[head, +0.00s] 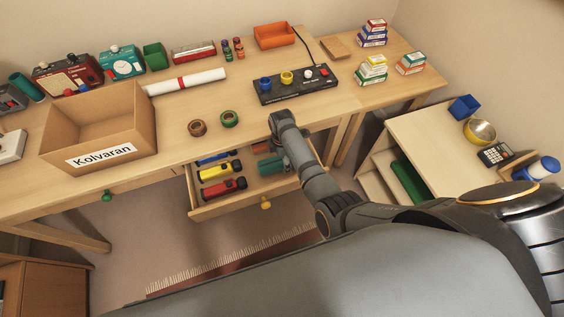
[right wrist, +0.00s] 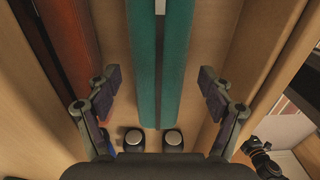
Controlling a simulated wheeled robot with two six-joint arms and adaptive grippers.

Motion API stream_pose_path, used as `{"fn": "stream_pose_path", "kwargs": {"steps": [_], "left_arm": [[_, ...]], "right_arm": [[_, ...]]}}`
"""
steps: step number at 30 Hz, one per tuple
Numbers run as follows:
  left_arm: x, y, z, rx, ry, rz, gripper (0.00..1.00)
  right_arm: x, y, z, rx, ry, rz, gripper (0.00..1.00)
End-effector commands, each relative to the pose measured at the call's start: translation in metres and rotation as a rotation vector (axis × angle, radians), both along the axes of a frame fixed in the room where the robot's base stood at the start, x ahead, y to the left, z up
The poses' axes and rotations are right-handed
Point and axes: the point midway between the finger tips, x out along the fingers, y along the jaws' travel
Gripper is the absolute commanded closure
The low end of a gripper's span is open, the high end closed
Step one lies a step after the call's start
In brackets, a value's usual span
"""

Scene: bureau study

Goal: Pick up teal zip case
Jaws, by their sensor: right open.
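The teal zip case (right wrist: 145,60) lies in the open drawer (head: 225,207); in the right wrist view it runs as two teal bands with a dark line between them. In the head view only a small teal part (head: 269,166) shows, partly hidden by my right arm. My right gripper (right wrist: 157,92) is open, with one finger on either side of the teal case and visible gaps between. It holds nothing. In the head view the right gripper (head: 285,155) reaches down into the drawer at its right side. My left gripper is not in view.
The drawer also holds several torches, including a yellow one (head: 221,171) and a red one (head: 225,188). A reddish-orange item (right wrist: 70,35) lies left of the teal case. The desktop above has a box labelled Kolvaran (head: 100,135), tape rolls and a black control panel (head: 297,85).

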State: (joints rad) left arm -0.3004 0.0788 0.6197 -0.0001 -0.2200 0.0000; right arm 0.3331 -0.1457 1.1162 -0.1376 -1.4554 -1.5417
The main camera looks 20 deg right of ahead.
Motion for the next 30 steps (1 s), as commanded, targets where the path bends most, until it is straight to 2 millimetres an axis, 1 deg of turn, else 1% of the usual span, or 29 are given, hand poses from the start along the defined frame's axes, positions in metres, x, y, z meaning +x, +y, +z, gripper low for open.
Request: {"fn": "stream_pose_path", "kwargs": {"steps": [1,3,11,24,25,30], "left_arm": [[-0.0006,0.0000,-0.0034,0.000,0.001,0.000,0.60],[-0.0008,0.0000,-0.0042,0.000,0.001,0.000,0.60],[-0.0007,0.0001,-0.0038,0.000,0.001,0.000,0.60],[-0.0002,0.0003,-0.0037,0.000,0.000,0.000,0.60],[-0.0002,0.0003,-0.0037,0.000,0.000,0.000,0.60],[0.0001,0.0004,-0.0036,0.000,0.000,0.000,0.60]], "right_arm": [[0.0003,-0.0009,-0.0088,-0.001,0.001,0.000,0.19],[0.0006,-0.0010,-0.0152,-0.001,0.000,-0.001,0.19],[0.0009,-0.0011,-0.0175,-0.001,-0.003,-0.001,0.19],[0.0006,-0.0010,-0.0175,-0.001,-0.002,-0.001,0.79],[0.0008,-0.0010,-0.0173,-0.001,-0.002,-0.001,0.81],[0.0007,-0.0010,-0.0172,-0.001,-0.002,-0.001,0.81]]}}
